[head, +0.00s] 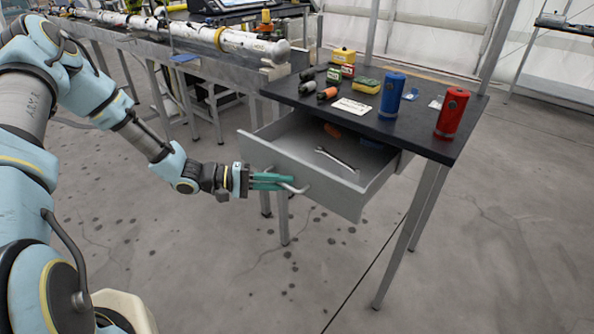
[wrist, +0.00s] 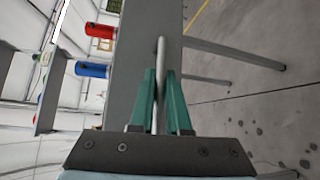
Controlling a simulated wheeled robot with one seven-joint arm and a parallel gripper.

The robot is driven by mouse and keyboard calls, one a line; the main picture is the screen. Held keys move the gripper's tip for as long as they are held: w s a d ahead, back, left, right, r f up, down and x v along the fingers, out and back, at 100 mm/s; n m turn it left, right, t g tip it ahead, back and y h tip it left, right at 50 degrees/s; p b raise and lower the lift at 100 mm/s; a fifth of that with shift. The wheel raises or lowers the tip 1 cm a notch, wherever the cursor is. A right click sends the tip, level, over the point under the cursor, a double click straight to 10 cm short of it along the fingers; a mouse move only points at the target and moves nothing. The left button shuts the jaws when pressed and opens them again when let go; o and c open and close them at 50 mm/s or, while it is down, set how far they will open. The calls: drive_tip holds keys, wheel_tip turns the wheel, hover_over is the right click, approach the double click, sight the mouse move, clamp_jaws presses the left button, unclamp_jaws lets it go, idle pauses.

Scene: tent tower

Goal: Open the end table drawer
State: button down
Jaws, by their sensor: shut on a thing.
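The end table (head: 425,140) has a dark top and grey metal legs. Its grey drawer (head: 325,184) is pulled well out towards the left front. Inside the drawer lie a wrench (head: 336,160), an orange item (head: 332,130) and a partly hidden blue item. My gripper (head: 278,181) has green fingers and is shut on the drawer's bar handle (head: 293,188) at the front panel. In the wrist view the handle (wrist: 160,70) runs between the two green fingers (wrist: 160,95), with the grey drawer front behind it.
On the tabletop stand a blue cylinder (head: 392,95), a red cylinder (head: 451,114), a yellow box (head: 343,56), a green and yellow block (head: 366,85) and several small items. A long workbench (head: 190,55) with a white tube is behind. The floor in front of the drawer is clear.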

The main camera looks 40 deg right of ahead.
drive_tip(key=shift+s+a, duration=0.2)
drive_tip(key=shift+a, duration=0.6)
drive_tip(key=shift+s+a, duration=0.15)
drive_tip(key=shift+a, duration=0.6)
drive_tip(key=c, duration=0.9)
unclamp_jaws()
drive_tip(key=b+v, duration=0.2)
drive_tip(key=v, duration=0.8)
drive_tip(key=shift+w+a+b, duration=0.2)
drive_tip(key=shift+a+b, duration=0.1)
drive_tip(key=shift+a, duration=0.05)
drive_tip(key=s+a+r+n+t+y+p, duration=0.1)
drive_tip(key=a+r+t+y, duration=0.4)
drive_tip(key=a, duration=0.8)
drive_tip(key=a+r+n+t+y+p, duration=0.1)
drive_tip(key=a+r+n+t+y, duration=0.1)
drive_tip(key=a+r+t+y, duration=0.3)
drive_tip(key=a+r+y, duration=0.3)
drive_tip(key=a, duration=0.4)
drive_tip(key=shift+s+a+r+y, duration=0.15)
drive_tip(key=shift+s+a+y, duration=0.2)
drive_tip(key=shift+s+y, duration=0.05)
